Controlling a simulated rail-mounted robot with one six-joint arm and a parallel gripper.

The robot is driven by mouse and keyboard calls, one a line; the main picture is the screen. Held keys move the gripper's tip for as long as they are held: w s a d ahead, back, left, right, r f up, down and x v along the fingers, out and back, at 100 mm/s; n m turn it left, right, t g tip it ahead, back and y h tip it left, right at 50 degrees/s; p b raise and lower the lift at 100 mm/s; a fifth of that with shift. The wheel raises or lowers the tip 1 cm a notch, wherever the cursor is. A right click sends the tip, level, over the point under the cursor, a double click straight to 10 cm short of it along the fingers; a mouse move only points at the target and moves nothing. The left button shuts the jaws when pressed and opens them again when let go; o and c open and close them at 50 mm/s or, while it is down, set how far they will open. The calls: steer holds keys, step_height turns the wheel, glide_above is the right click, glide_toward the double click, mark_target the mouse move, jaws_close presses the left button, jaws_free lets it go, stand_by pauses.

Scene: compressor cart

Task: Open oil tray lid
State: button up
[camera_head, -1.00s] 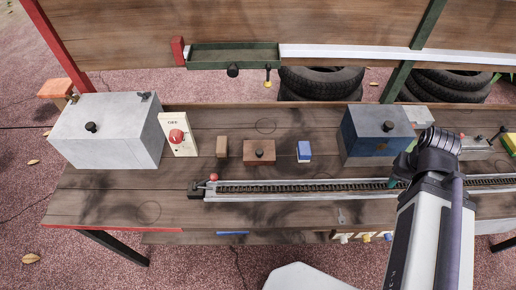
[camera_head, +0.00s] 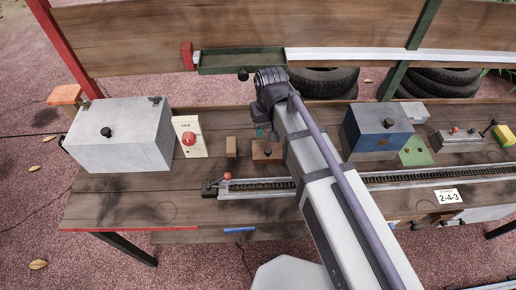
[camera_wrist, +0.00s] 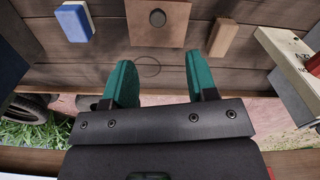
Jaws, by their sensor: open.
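No lid is labelled as the oil tray's. A long dark green tray (camera_head: 243,62) is fixed at the back, with a black knob (camera_head: 243,74) at its front. A light grey box (camera_head: 121,137) with a black knob on top stands at the left; its top looks closed. A blue box (camera_head: 378,132) with a black knob stands right of my arm, also closed.
A white dial panel (camera_head: 189,137) and a small wooden block (camera_head: 231,147) stand left of my gripper. A blue-and-white block (camera_wrist: 73,22) shows in the wrist view. A chain rail (camera_head: 250,186) runs along the front. Tyres (camera_head: 325,82) lie behind the bench.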

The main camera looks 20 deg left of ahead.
mark_target(268, 151)
step_height(268, 151, down, 11)
steer(key=b, duration=1)
steer(key=shift+w+d, duration=0.1)
steer(key=shift+d, duration=0.05)
steer(key=shift+r, duration=0.15)
steer(key=shift+c, duration=0.4)
jaws_close()
